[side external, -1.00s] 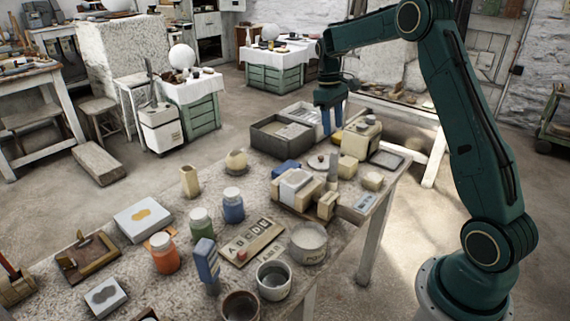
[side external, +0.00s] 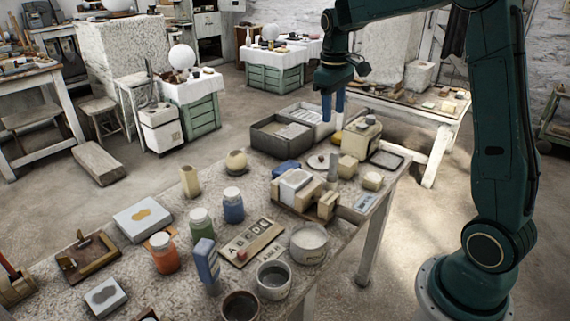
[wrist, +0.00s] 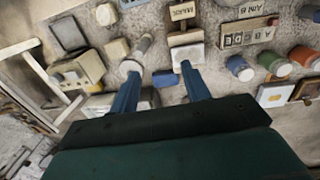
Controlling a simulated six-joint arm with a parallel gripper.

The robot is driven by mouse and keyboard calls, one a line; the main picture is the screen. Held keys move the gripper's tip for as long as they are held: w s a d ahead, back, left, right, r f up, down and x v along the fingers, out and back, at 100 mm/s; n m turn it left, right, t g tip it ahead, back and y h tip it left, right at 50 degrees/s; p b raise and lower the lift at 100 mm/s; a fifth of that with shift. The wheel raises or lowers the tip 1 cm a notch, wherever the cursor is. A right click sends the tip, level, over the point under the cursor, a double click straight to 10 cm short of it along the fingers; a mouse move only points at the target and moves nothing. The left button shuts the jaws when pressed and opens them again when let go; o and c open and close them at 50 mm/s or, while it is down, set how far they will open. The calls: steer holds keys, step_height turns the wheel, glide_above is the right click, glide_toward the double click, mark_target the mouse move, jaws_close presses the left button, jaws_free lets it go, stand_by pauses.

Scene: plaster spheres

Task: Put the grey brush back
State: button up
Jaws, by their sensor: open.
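I cannot pick out a grey brush for certain in either view. A grey upright cylinder (side external: 333,166) stands near the right end of the table, beside a cream block; it may be the cylinder seen in the wrist view (wrist: 137,52). My gripper (side external: 333,106) hangs above the far right end of the table, pointing down, with its two blue fingers apart and nothing between them. In the wrist view the fingers (wrist: 160,75) are spread, with a blue block (wrist: 165,79) showing on the table beyond them.
A dark grey tray (side external: 262,142) and a lighter tray (side external: 312,112) stand at the far edge. A cream box (side external: 362,138), a white block in a holder (side external: 296,186), a lettered board (side external: 250,243), paint jars (side external: 201,222) and a grey pot (side external: 273,279) crowd the table.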

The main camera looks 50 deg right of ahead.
steer(key=s+a+r+t, duration=0.3)
steer(key=s+a+r, duration=0.3)
steer(key=s+a, duration=0.4)
steer(key=s+a+f+t, duration=0.1)
steer(key=s+a, duration=0.2)
steer(key=s, duration=0.3)
steer(key=s+a+f+t, duration=0.1)
steer(key=s+a, duration=0.3)
steer(key=s, duration=0.3)
steer(key=shift+f+t+y, duration=0.25)
steer(key=shift+t+y, duration=0.15)
